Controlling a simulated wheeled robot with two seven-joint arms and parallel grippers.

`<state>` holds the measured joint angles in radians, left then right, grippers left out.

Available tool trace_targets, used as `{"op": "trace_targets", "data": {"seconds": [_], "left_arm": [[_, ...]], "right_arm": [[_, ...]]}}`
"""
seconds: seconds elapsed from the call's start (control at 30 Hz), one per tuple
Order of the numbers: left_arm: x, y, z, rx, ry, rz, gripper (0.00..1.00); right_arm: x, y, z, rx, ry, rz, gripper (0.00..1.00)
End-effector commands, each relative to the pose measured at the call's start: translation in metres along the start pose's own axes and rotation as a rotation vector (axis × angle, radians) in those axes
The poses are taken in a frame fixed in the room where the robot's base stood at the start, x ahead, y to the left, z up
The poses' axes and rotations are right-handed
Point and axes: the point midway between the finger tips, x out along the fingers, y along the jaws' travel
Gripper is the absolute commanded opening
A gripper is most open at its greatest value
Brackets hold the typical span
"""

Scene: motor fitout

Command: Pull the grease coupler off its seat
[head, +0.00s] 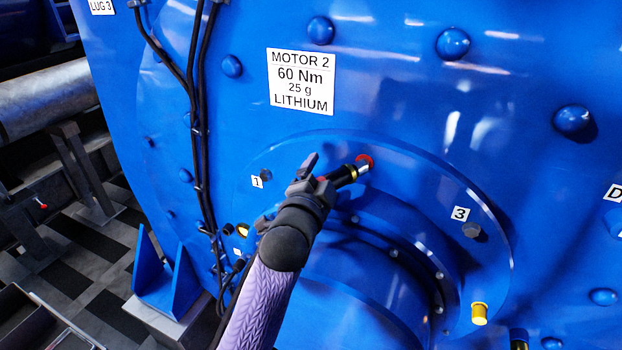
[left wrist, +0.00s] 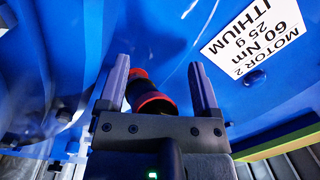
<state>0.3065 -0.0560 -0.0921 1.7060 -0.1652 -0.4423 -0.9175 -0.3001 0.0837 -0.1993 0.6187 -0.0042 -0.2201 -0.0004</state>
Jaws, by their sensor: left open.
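In the left wrist view the coupler (left wrist: 151,98) shows black and red parts between the fingers, nearer the left finger in the picture. My left gripper (head: 318,178) is open around the coupler's outer end, and its fingers (left wrist: 158,78) show a clear gap on the right side. Contact with the left finger cannot be told. My right gripper is not in view.
The motor's blue face (head: 400,100) carries rounded bolt heads and a "MOTOR 2" label (head: 301,80). Black cables (head: 197,110) run down at left. A yellow-capped fitting (head: 479,313) sits low on the flange, and a bolt stands by label 3 (head: 460,214).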

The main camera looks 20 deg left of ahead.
Motion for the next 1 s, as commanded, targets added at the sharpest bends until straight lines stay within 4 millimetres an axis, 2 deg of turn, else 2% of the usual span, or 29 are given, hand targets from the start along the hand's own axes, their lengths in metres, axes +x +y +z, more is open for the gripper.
{"op": "trace_targets", "data": {"seconds": [0.9, 1.0], "left_arm": [[-0.001, 0.011, 0.001, 0.001, -0.002, 0.002, 0.82], [-0.001, 0.011, 0.000, 0.001, -0.001, 0.001, 0.58]], "right_arm": [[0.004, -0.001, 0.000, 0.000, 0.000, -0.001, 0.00], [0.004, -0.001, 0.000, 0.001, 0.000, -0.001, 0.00]]}}
